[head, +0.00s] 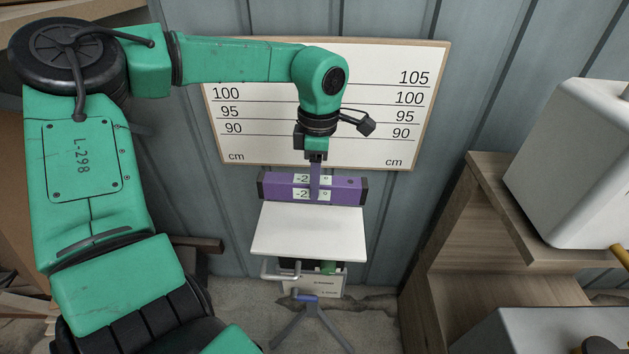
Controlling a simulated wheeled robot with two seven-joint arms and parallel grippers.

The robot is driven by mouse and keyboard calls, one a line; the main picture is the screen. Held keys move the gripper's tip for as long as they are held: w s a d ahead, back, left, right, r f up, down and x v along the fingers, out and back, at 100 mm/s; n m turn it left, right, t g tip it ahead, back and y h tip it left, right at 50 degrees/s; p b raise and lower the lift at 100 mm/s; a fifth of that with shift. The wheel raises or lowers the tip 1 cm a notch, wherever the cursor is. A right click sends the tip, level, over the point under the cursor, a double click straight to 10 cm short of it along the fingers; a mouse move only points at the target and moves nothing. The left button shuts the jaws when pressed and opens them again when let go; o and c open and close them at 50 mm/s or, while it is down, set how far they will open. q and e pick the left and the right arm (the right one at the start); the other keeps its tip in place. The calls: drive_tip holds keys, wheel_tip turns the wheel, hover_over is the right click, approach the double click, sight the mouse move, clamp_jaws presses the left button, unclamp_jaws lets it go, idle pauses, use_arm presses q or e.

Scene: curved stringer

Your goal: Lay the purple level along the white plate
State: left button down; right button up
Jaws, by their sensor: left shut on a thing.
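The purple level (282,189) has dark end caps and pale number displays near its middle. My left gripper (316,185) reaches down from above and is shut on the level at about its middle. The level runs left to right, roughly parallel to the far edge of the white plate (309,236). In the head view it appears just beyond that edge. I cannot tell whether it touches the plate or hangs above it. The gripper hides a strip of the level's middle. My right gripper is not in view.
A white board (350,100) with height lines and numbers is on the grey corrugated wall behind. Below the plate are a stand (308,313) and a box-like unit (318,282). Wooden shelving (490,215) with a white appliance (575,165) stands to the right.

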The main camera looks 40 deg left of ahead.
use_arm(q)
drive_tip(key=f+b, duration=0.2)
drive_tip(key=f, duration=0.2)
drive_tip(key=f+b, duration=0.3)
drive_tip(key=f, duration=0.1)
drive_tip(key=shift+s+a+f+b, duration=0.1)
drive_tip(key=shift+a+b, duration=0.1)
drive_tip(key=shift+b, duration=0.15)
drive_tip(key=shift+f+b, duration=0.35)
drive_tip(key=shift+f, duration=0.05)
drive_tip(key=shift+c, duration=1.8)
unclamp_jaws()
drive_tip(key=r, duration=0.7)
drive_tip(key=r+p, duration=0.1)
drive_tip(key=r, duration=0.6)
drive_tip(key=shift+d+r, duration=0.2)
drive_tip(key=shift+r, duration=0.15)
